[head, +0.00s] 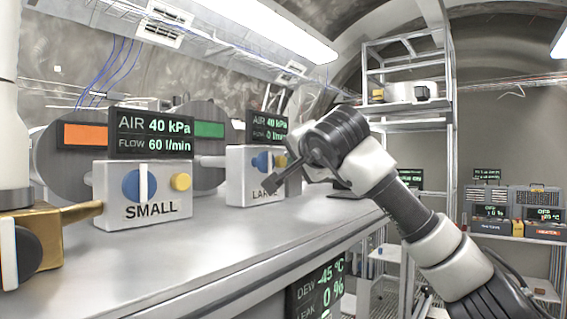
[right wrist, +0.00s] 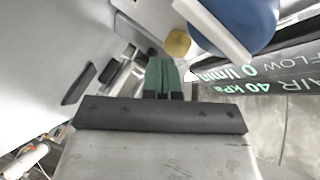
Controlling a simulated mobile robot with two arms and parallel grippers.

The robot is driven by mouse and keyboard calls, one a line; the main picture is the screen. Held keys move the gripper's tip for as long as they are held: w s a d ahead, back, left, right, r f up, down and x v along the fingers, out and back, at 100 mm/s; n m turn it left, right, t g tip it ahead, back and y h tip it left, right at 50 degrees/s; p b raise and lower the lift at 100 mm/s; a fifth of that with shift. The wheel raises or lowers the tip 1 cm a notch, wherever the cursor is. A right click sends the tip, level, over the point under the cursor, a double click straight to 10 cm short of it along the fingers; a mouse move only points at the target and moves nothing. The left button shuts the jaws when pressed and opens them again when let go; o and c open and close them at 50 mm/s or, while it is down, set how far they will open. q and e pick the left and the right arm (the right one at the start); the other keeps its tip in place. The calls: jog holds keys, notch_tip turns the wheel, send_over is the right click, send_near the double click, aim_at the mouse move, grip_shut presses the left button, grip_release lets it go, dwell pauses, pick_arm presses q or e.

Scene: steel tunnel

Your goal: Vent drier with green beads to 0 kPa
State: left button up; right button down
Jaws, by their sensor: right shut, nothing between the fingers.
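Two drums stand behind the bench. The left one shows an orange window (head: 86,134), the other a green window (head: 209,129). The box marked SMALL (head: 112,205) has a blue knob (head: 139,185) with an upright white bar and a yellow button (head: 181,182); its display (head: 150,135) reads AIR 40 kPa, FLOW 60 l/min. The box marked LARGE (head: 238,180) has a blue knob (head: 262,161), also in the right wrist view (right wrist: 250,15), and a yellow button (right wrist: 178,43). Its display (right wrist: 265,78) reads AIR 40 kPa, FLOW 0 l/min. My right gripper (head: 283,178) is shut and empty before LARGE, its tips near the yellow button.
A brass fitting (head: 75,220) with a dark round part stands at the left edge. The metal bench top (head: 220,240) is clear in front of the boxes. A lower display (head: 320,285) reads DEW -45 °C, LEAK 0 %. A shelf rack (head: 408,122) stands behind right.

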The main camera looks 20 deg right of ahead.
jog(key=shift+w+a, duration=0.25)
jog(key=shift+w, duration=0.2)
dwell(0.9)
dwell(2.8)
jog(key=shift+s+d+b, duration=0.45)
jog(key=shift+s, duration=0.3)
jog(key=shift+s, duration=0.1)
jog(key=shift+s+d+f+b, duration=0.1)
jog(key=shift+s+d+b, duration=0.25)
jog(key=shift+s+b, duration=0.1)
jog(key=shift+s+d+b, duration=0.25)
jog(key=shift+s+d, duration=0.25)
jog(key=shift+s, duration=0.35)
jog(key=shift+s+d+b, duration=0.25)
jog(key=shift+s+d, duration=0.25)
jog(key=shift+s, duration=0.35)
jog(key=shift+w+a, duration=0.1)
